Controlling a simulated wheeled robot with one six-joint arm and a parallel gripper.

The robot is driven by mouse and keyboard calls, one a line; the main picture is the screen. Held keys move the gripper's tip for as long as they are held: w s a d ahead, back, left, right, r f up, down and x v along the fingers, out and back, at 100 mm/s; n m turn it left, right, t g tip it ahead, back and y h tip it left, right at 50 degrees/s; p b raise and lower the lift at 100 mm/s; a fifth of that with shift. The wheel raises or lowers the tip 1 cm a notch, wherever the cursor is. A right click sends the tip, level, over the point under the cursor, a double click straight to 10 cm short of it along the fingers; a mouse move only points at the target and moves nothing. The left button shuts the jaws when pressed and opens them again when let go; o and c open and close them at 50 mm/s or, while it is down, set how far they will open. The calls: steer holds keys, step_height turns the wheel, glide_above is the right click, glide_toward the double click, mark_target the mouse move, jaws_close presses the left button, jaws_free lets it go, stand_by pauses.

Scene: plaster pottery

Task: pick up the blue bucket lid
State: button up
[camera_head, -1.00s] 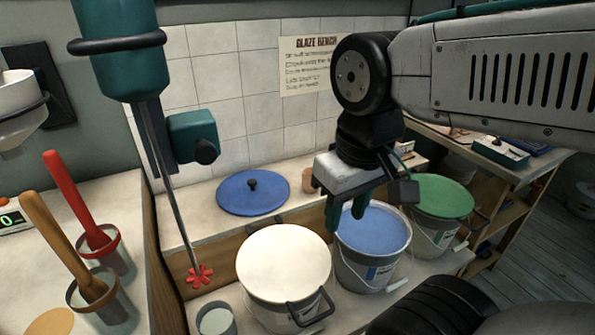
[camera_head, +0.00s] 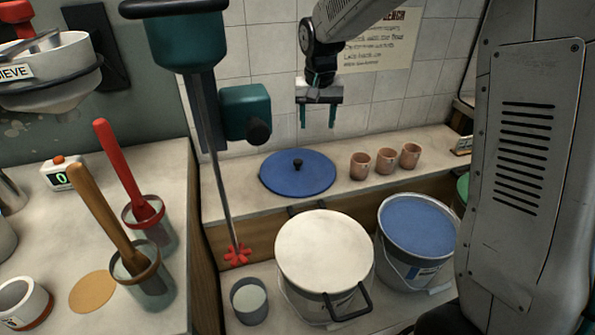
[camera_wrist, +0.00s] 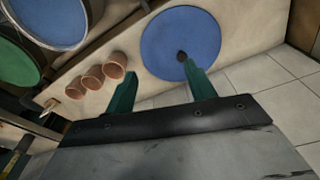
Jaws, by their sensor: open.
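The blue bucket lid (camera_head: 298,173) is a flat blue disc with a dark round knob at its centre. It lies on the pale ledge behind the buckets. My gripper (camera_head: 318,116) is open and empty, above the ledge near the tiled wall, with its fingers pointing down. It is higher than the lid and slightly to its right in the head view. In the wrist view the lid (camera_wrist: 170,40) shows past the fingertips of my gripper (camera_wrist: 159,84), and one fingertip overlaps the view of its edge near the knob. The fingers look apart from the lid.
Three clay cups (camera_head: 386,161) stand on the ledge right of the lid. A white-topped bucket (camera_head: 323,250) and an open bucket of blue glaze (camera_head: 418,226) stand in front. A mixer with a red paddle (camera_head: 238,254) hangs at left. The tiled wall (camera_head: 265,80) is close behind.

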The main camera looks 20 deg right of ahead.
steer(key=m, duration=0.1)
glide_toward(298, 160)
steer(key=f, duration=0.2)
steer(key=w+f, duration=0.1)
steer(key=f, duration=0.2)
step_height(298, 160, down, 5)
steer(key=shift+d+f, duration=0.1)
jaws_close()
